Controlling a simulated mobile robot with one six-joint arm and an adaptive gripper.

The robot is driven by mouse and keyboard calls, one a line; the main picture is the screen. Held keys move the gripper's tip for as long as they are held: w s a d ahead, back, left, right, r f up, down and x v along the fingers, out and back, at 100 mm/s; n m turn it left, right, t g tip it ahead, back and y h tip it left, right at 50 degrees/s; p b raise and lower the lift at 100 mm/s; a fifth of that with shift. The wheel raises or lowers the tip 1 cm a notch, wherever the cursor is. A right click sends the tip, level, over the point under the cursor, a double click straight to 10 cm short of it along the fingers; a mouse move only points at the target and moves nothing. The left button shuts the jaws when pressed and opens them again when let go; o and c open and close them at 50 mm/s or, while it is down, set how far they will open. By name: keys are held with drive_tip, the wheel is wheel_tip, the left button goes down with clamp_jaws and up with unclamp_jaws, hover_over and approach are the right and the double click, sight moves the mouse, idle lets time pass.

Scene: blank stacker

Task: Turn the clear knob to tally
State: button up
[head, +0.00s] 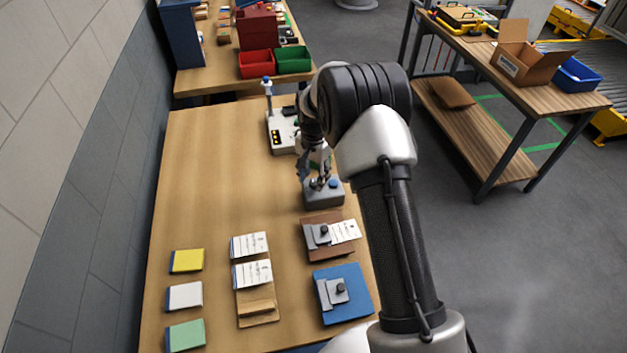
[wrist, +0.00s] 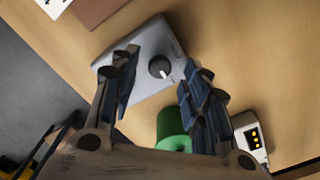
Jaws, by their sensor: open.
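A grey box (head: 324,196) stands on the wooden table under my gripper (head: 318,180). In the wrist view, the box (wrist: 146,48) carries a round dark grey knob (wrist: 158,66) with a pale pointer mark toward its lower right. My gripper (wrist: 161,70) is open, with one finger to each side of the knob in that view. I see no clear contact with the knob. Any lettering around the knob is too small to read. In the head view my gripper partly hides the knob, and a blue spot (head: 333,183) shows on the box top.
A green cylinder (wrist: 172,128) is close by the fingers in the wrist view. A pale device with yellow lights (head: 280,135) stands behind the box. The table's left middle is free.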

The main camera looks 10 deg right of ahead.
drive_tip(key=shift+f, duration=0.75)
drive_tip(key=shift+c, duration=0.4)
clamp_jaws()
